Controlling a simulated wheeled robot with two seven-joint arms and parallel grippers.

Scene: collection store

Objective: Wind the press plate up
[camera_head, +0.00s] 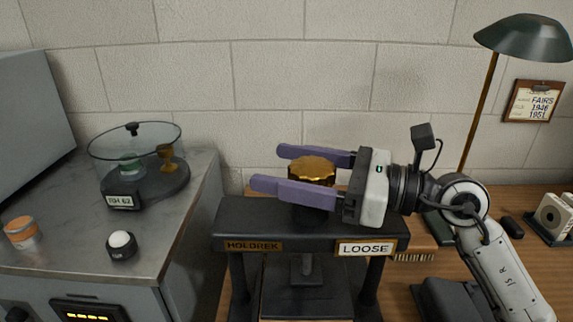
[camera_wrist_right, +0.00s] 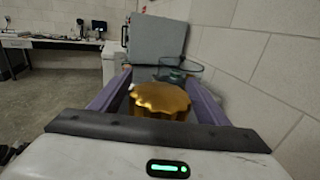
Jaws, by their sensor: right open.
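The press (camera_head: 294,219) is a dark frame standing on the wooden table, with a "HOLDREK" label and a white "LOOSE" sign on its front beam. A brass scalloped knob (camera_head: 312,170) sits on top of it. The press plate (camera_head: 306,300) is below the beam, under a central screw, and is partly cut off. My right gripper (camera_head: 280,168) is open, with one purple finger on each side of the knob. The knob also shows between the fingers in the right wrist view (camera_wrist_right: 160,100). Whether the fingers touch it I cannot tell. My left gripper is not in view.
A grey cabinet top (camera_head: 60,235) on the left bears a glass-covered stand (camera_head: 138,165), a round white button (camera_head: 121,245) and an orange-lidded jar (camera_head: 20,232). A green lamp (camera_head: 530,38) stands at the right. The wall is close behind the press.

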